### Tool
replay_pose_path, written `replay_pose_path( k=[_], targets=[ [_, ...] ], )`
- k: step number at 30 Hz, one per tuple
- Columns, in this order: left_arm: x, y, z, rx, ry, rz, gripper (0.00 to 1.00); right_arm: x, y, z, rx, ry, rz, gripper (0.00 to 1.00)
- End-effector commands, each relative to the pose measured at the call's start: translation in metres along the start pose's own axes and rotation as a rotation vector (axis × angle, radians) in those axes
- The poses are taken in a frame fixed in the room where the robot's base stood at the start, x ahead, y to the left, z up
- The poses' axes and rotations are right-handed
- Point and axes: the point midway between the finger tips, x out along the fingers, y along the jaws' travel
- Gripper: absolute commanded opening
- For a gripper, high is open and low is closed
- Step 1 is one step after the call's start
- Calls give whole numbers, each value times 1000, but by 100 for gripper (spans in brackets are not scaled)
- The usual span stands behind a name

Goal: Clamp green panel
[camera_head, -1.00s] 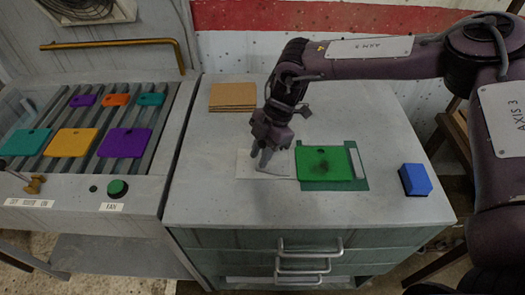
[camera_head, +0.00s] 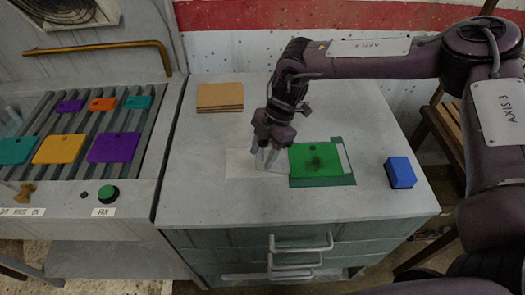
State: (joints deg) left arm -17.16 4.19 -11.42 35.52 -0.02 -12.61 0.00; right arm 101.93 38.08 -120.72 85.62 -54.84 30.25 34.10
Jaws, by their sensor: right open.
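The green panel (camera_head: 317,160) is a flat plate with a dark smudge, lying on a darker green mat (camera_head: 322,181) on the cabinet top. My right gripper (camera_head: 268,160) points down at the panel's left edge, over a pale sheet (camera_head: 239,163). Its fingers are open. Whether a finger touches the panel edge, I cannot tell. My left gripper is not in view.
A blue block (camera_head: 400,172) sits right of the mat, and brown boards (camera_head: 220,97) lie behind. At left, a rack (camera_head: 60,128) holds several purple, orange and teal plates, with a green button (camera_head: 107,194) in front. The cabinet's front is clear.

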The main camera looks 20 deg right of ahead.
Motion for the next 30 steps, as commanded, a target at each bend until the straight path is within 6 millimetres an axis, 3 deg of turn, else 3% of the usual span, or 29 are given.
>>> replay_pose_path(
  k=[5, 18, 30],
  targets=[
    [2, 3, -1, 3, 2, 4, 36, -5, 0, 0, -1, 0, 1, 46],
    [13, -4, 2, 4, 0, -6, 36, -71, 0, 1, 1, 1, 3, 46],
    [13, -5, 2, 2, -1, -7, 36, -79, -1, 1, 1, 1, 1, 46]
  ],
)
